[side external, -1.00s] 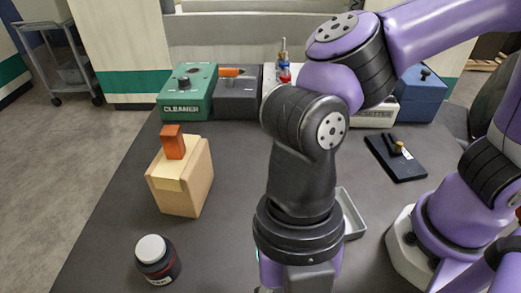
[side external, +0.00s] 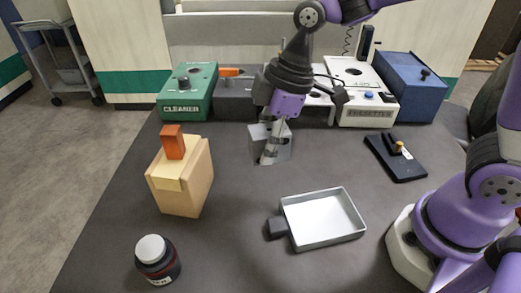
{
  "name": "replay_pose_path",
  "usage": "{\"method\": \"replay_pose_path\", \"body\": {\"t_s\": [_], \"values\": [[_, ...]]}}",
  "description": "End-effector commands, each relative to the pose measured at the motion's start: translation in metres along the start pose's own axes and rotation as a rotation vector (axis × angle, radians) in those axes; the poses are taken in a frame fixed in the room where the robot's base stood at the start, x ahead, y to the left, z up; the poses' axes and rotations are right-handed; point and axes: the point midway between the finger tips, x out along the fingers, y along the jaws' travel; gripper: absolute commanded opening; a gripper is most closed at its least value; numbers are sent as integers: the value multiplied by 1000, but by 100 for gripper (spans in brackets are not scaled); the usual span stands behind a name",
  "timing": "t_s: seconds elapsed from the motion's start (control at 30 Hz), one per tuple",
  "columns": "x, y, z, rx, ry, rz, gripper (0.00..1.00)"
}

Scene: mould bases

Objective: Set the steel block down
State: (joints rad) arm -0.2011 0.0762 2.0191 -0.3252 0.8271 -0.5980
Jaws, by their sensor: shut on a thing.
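The steel block (side external: 257,137) is a grey block at the back middle of the dark table, in front of the row of devices. My gripper (side external: 269,155) points down and is shut on it. The fingers cover part of the block. I cannot tell whether its underside touches the table.
A shallow metal tray (side external: 324,238) with a small dark block (side external: 277,228) at its left lies front centre. A wooden block (side external: 182,185) and a dark bottle (side external: 157,262) stand left. The green cleaner box (side external: 188,100), white device (side external: 367,110) and blue box (side external: 409,88) line the back.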

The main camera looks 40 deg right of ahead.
Motion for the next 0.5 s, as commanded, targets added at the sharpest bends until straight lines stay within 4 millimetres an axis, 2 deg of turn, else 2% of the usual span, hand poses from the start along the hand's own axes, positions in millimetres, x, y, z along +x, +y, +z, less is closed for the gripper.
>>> {"method": "replay_pose_path", "body": {"t_s": [0.03,0.1,0.27,0.5], "values": [[-4,13,7,67,5,23,0],[-6,25,16,143,8,47,0],[-10,43,30,246,10,78,0],[4,76,61,277,8,83,0]]}}
